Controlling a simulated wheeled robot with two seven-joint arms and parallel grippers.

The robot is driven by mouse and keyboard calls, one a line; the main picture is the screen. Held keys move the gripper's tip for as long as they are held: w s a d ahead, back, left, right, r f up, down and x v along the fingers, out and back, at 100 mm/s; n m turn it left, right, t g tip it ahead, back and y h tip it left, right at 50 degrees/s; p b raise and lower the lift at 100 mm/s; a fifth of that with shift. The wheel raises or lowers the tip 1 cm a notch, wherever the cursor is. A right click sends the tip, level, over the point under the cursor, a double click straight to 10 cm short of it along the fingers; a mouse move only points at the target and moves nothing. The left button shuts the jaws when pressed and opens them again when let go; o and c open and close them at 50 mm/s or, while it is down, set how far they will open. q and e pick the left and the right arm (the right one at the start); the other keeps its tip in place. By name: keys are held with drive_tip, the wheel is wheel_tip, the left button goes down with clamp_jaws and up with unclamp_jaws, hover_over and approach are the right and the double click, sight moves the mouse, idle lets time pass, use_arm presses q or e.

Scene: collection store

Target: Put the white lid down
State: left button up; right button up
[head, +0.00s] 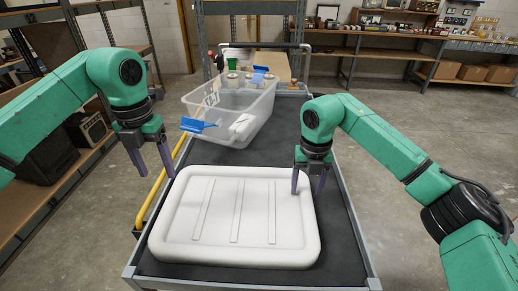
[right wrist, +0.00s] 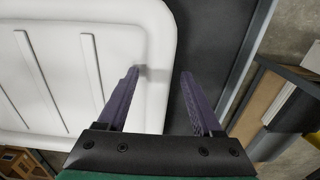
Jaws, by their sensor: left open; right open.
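The white lid (head: 222,215) lies flat on the dark top of the cart (head: 340,262), at its near end, with its ribs facing up. My left gripper (head: 154,163) is open and empty, above and beyond the lid's far left corner. My right gripper (head: 308,183) is open at the lid's right edge, near the far right corner. In the right wrist view the lid (right wrist: 75,60) fills the left side, and the fingers of my right gripper (right wrist: 160,95) stand apart near its edge. I cannot tell whether a finger touches the lid.
A clear plastic bin (head: 230,105) with blue clips and several items inside stands on the cart beyond the lid. A yellow rail (head: 158,195) runs along the cart's left side. Shelves stand at left (head: 75,178) and back right (head: 400,50).

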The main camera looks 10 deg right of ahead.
drive_tip(key=shift+r, duration=0.15)
use_arm(q)
drive_tip(key=shift+r, duration=0.75)
use_arm(e)
wheel_tip(320, 180, up, 12)
